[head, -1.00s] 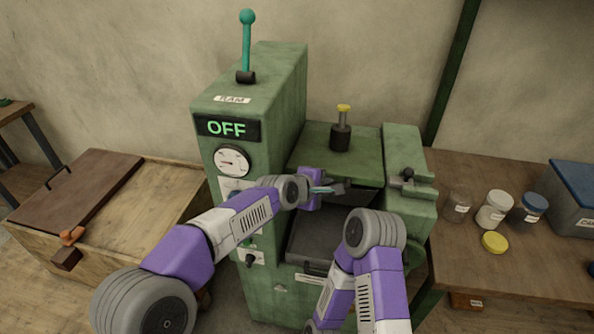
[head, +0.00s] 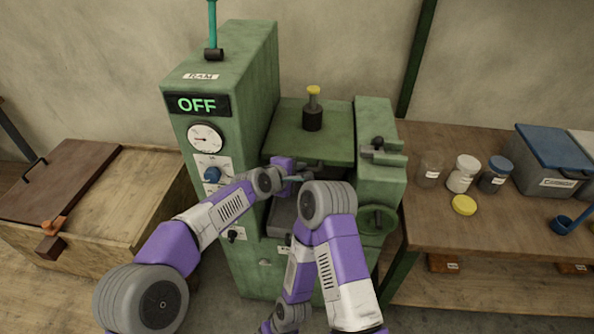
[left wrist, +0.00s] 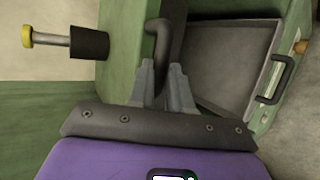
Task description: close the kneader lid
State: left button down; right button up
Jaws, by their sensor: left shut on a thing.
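The kneader is a green machine with a lit OFF panel (head: 203,104). Its green lid (head: 335,128), with a black post and yellow cap on top, stands at the back. My left gripper (head: 303,173) is at the lid's front edge. In the left wrist view its fingers (left wrist: 167,85) are shut on a dark bent lid handle (left wrist: 158,40). The grey kneader chamber (left wrist: 222,55) shows uncovered beside the lid there. In the head view my right arm hides most of the chamber. My right gripper's fingers are out of sight at the bottom edge.
A wooden crate (head: 110,225) with a brown lid stands at left. A table at right holds several jars, a yellow disc (head: 464,204) and a blue-lidded bin (head: 553,160). A green handwheel (head: 377,221) is at the machine's right side.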

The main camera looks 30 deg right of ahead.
pick_arm(q)
jog(key=c, duration=1.1)
grip_release()
jog(key=f, duration=0.3)
jog(key=shift+s+a+f+g+y, duration=0.1)
jog(key=shift+a+f+g+y, duration=0.1)
jog(key=shift+g+y, duration=0.15)
jog(key=shift+o, duration=0.2)
jog(key=shift+r, duration=0.1)
jog(key=shift+a+r, duration=0.1)
jog(key=s+a+r, duration=0.1)
jog(key=s+a, duration=0.1)
jog(key=a, duration=0.4)
jog(key=s+a+r+p, duration=0.1)
jog(key=s+a, duration=0.2)
jog(key=a, duration=0.4)
jog(key=shift+s+r, duration=0.3)
jog(key=shift+s, duration=0.05)
